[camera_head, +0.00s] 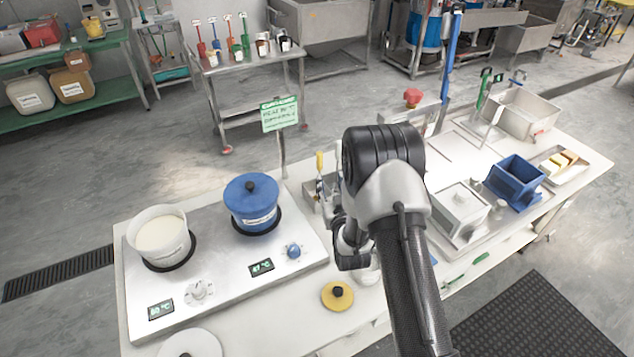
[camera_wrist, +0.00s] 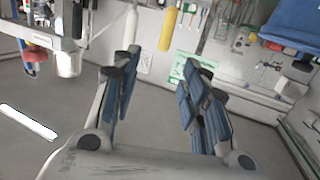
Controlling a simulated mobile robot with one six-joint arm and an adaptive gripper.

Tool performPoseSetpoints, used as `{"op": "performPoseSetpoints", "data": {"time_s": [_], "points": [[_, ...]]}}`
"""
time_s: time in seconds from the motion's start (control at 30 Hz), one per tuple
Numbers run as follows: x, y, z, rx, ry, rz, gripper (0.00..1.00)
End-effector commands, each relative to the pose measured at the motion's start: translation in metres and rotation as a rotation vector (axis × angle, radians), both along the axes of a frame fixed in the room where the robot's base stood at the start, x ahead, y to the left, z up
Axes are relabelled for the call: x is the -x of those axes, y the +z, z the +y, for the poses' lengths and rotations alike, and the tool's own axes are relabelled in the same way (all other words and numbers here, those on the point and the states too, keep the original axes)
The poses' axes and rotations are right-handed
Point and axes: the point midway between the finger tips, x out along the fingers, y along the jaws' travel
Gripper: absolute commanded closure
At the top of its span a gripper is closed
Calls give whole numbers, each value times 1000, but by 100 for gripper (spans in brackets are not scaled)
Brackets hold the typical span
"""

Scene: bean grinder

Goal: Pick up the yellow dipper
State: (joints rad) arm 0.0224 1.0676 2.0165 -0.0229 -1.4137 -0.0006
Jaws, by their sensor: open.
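The yellow dipper (camera_head: 319,162) shows as an upright yellow handle beside a metal holder (camera_head: 308,196), left of my arm in the head view. In the wrist view the yellow dipper's handle (camera_wrist: 168,30) hangs at the top, beyond and between my fingertips, with a white handle (camera_wrist: 131,24) to its left. Its lower end is hidden in the head view. My gripper (camera_wrist: 163,66) is open with nothing between its blue-padded fingers, apart from the dipper. In the head view my arm hides most of the gripper.
A blue pot (camera_head: 252,204) and a white pot (camera_head: 160,238) stand on the metal hob (camera_head: 225,268) to the left. A green sign (camera_head: 279,114) rises behind the holder. A yellow lid (camera_head: 338,295) lies on the front counter. A blue box (camera_head: 514,182) stands at right.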

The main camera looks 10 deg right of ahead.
Motion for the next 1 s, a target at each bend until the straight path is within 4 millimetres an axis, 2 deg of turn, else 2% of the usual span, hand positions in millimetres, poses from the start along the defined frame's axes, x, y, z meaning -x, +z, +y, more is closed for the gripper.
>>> {"op": "performPoseSetpoints", "data": {"time_s": [0.03,0.1,0.23,0.3,0.37,0.8,1.0], "points": [[6,-14,0,-1,0,-22,59],[11,-23,0,-2,0,-56,59],[17,-30,0,-3,0,-94,59],[12,-31,0,-3,0,-103,59],[4,-30,0,-3,0,-106,59],[-86,-31,1,-3,0,-103,59],[-103,-30,1,-3,0,-100,59]]}}
